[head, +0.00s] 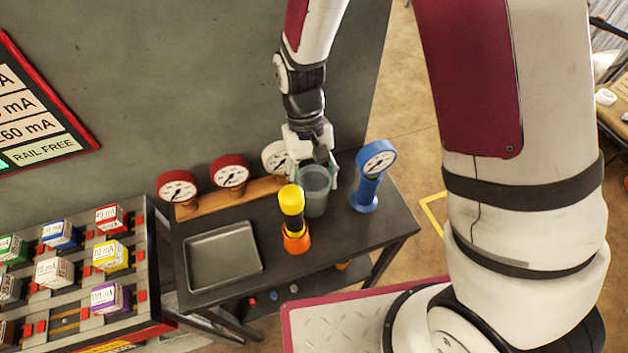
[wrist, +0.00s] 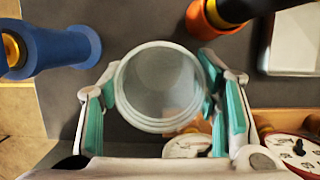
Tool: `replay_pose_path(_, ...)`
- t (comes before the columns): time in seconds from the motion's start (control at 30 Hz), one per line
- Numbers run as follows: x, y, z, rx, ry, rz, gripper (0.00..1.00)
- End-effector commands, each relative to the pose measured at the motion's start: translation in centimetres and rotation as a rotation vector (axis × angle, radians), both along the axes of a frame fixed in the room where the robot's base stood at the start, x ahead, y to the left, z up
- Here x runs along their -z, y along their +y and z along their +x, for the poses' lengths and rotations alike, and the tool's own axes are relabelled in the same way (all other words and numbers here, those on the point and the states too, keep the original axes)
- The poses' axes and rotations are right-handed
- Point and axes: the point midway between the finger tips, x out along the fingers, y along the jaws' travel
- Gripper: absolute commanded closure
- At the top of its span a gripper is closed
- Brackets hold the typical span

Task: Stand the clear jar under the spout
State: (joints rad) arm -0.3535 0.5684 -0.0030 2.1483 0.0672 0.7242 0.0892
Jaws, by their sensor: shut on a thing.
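The clear jar (head: 314,196) is a see-through, greyish cup at the right part of the dark table. It looks upright, with its round mouth toward the wrist camera, where it fills the middle of the wrist view (wrist: 160,88). My gripper (head: 315,172) comes down from above and is shut on the jar, with green-padded fingers on both sides of it. I cannot tell whether the jar's base touches the table. A yellow, black and orange upright object (head: 293,218) stands just left of and in front of the jar. I cannot make out a spout for certain.
A blue gauge on a stand (head: 368,178) is right of the jar. Red gauges (head: 230,174) and a white gauge (head: 276,157) sit on a wooden rail behind. An empty grey tray (head: 223,257) lies at the left. The dark table (head: 340,235) is bare at front right.

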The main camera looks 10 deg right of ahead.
Motion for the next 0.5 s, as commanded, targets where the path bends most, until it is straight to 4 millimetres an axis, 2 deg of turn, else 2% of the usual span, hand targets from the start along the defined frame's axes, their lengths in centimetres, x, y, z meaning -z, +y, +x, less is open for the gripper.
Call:
replay_pose_path(0.37, 0.37, -0.01, 0.07, 0.001, -0.001, 0.0, 0.91)
replay_pose_path(0.4, 0.31, 0.0, 0.06, 0.001, -0.001, 0.0, 0.35)
replay_pose_path(0.47, 0.29, 0.0, 0.06, 0.001, -0.001, 0.0, 0.23)
replay_pose_path(0.5, 0.29, 0.0, 0.05, 0.001, -0.001, 0.0, 0.23)
